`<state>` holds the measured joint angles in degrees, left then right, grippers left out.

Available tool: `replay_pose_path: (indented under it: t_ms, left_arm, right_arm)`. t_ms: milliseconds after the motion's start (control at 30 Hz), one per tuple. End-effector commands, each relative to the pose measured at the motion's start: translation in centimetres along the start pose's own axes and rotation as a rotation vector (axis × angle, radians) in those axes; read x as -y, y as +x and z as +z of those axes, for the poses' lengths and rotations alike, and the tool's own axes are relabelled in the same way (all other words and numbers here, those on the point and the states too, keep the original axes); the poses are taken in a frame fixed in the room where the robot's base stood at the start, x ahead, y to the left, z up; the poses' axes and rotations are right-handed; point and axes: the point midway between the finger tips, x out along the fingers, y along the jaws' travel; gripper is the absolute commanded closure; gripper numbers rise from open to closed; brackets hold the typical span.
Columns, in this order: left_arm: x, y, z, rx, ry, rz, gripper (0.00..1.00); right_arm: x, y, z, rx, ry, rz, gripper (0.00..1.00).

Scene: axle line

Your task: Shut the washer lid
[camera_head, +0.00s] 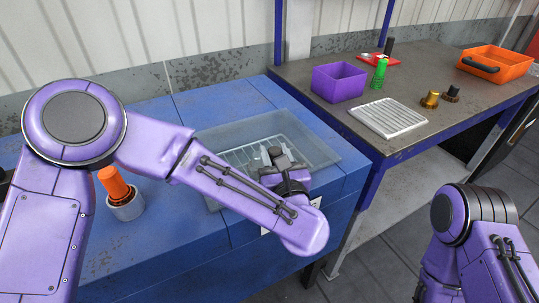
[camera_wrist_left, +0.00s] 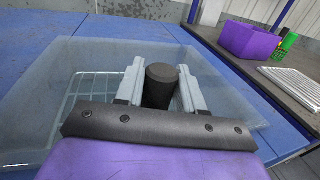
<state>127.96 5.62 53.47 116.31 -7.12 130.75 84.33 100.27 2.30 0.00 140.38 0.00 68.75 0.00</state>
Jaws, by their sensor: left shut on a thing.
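The blue washer (camera_head: 215,95) has a clear, see-through lid (camera_head: 222,135) lying about flat over its basin, with a wire rack (camera_head: 240,152) visible through it. I cannot tell whether the lid is fully down. My left gripper (camera_head: 271,154) is above the lid's right part. In the left wrist view its two grey fingers (camera_wrist_left: 158,86) are shut on a dark round knob (camera_wrist_left: 161,82), which stands upright between them. The knob looks like the lid's handle, but its base is hidden. My right arm shows at the lower right; its gripper is out of the picture.
An orange-handled tool (camera_head: 114,183) stands in a grey cup (camera_head: 126,207) on the blue top at left. The bench at right holds a purple bin (camera_head: 339,83), a white rack (camera_head: 388,117), a green spring (camera_head: 380,72), small round parts and an orange crate (camera_head: 497,64).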

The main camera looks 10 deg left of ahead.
Motion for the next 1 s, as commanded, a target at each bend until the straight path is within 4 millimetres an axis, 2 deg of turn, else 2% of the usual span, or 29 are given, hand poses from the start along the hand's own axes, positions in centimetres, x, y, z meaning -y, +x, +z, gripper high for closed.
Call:
replay_pose_path:
  t_ms: [233, 267, 300, 333, 667, 767, 1000]
  left_arm:
    - [0.1, -0.2, -0.1, -0.004, 0.0, -0.006, 1.0]
    - [0.1, -0.3, -0.1, -0.004, 0.0, -0.006, 0.59]
    - [0.1, -0.3, -0.1, -0.004, 0.0, -0.007, 0.46]
    - [0.1, -0.2, -0.1, -0.004, 0.0, -0.006, 0.43]
    - [0.1, -0.7, -0.1, -0.001, 0.0, -0.005, 0.43]
    - [0.2, -2.4, -0.3, -0.001, 0.001, -0.008, 0.43]
    - [0.2, -8.1, -0.3, 0.001, 0.001, -0.01, 0.43]
  right_arm:
    - [0.0, 0.0, 0.0, 0.0, 0.0, 0.0, 0.57]
    - [0.0, 0.0, 0.0, 0.0, 0.0, 0.0, 0.57]
    - [0.0, 0.0, 0.0, 0.0, 0.0, 0.0, 0.57]
    - [0.0, 0.0, 0.0, 0.0, 0.0, 0.0, 0.57]
    - [0.0, 0.2, 0.1, 0.0, 0.0, 0.0, 0.57]
    - [0.1, 0.7, 0.3, 0.0, 0.0, 0.0, 0.57]
    - [0.2, 1.7, 0.7, 0.0, 0.0, 0.0, 0.57]
